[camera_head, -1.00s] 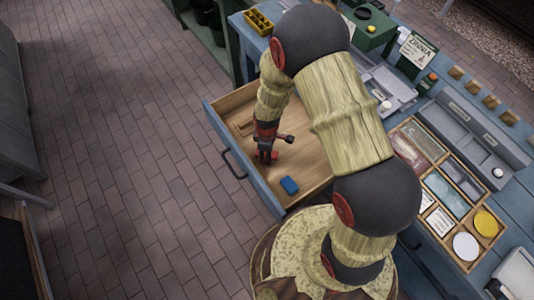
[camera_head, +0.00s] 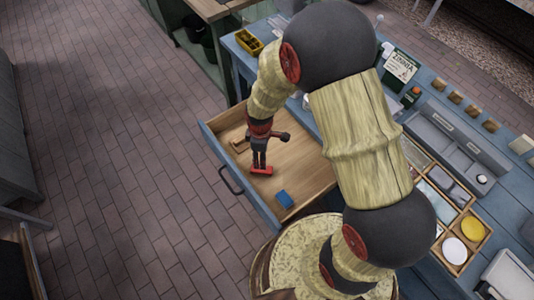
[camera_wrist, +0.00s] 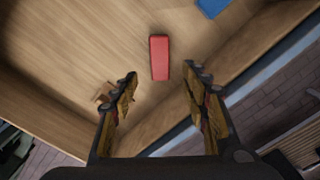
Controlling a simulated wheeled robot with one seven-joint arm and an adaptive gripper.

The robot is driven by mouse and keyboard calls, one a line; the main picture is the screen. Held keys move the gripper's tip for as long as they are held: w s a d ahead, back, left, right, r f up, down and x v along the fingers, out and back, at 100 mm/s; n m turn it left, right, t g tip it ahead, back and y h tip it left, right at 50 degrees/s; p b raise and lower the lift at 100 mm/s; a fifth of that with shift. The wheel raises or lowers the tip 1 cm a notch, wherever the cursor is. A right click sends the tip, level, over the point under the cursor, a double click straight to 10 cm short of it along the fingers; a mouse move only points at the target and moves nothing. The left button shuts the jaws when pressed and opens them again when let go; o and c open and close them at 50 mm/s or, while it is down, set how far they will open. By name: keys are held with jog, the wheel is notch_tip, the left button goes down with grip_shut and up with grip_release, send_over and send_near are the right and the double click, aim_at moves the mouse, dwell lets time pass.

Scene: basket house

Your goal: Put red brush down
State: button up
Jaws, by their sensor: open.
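The red brush (camera_wrist: 159,58) lies on the wooden floor of the open drawer (camera_head: 305,172). In the wrist view it shows as a red block just beyond and between my fingertips, apart from both. My gripper (camera_wrist: 160,80) is open and empty, with its two fingers spread. In the head view my gripper (camera_head: 259,166) hangs over the drawer, and the red brush (camera_head: 262,170) shows at its fingertips.
A blue block (camera_head: 284,199) lies in the drawer near its front; it also shows in the wrist view (camera_wrist: 212,6). A small wooden piece (camera_head: 239,145) lies near the drawer's left side. The workbench behind holds a tray of sorted items (camera_head: 461,226).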

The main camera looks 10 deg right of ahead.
jog(key=s+d+r+m+t, duration=0.1)
jog(key=d+r+m, duration=0.15)
jog(key=r, duration=0.85)
jog(key=s+d+r+m+t, duration=0.15)
jog(key=r+m, duration=0.25)
jog(key=r, duration=0.8)
jog(key=s+d+r+m+t, duration=0.1)
jog(key=s+d+r+m, duration=0.1)
jog(key=s+r, duration=0.4)
jog(key=s+d+r+m+t, duration=0.2)
jog(key=s+d+r+m, duration=0.1)
jog(key=s+r+m, duration=0.2)
jog(key=v, duration=0.3)
jog(key=shift+s+r, duration=0.2)
jog(key=shift+s, duration=0.15)
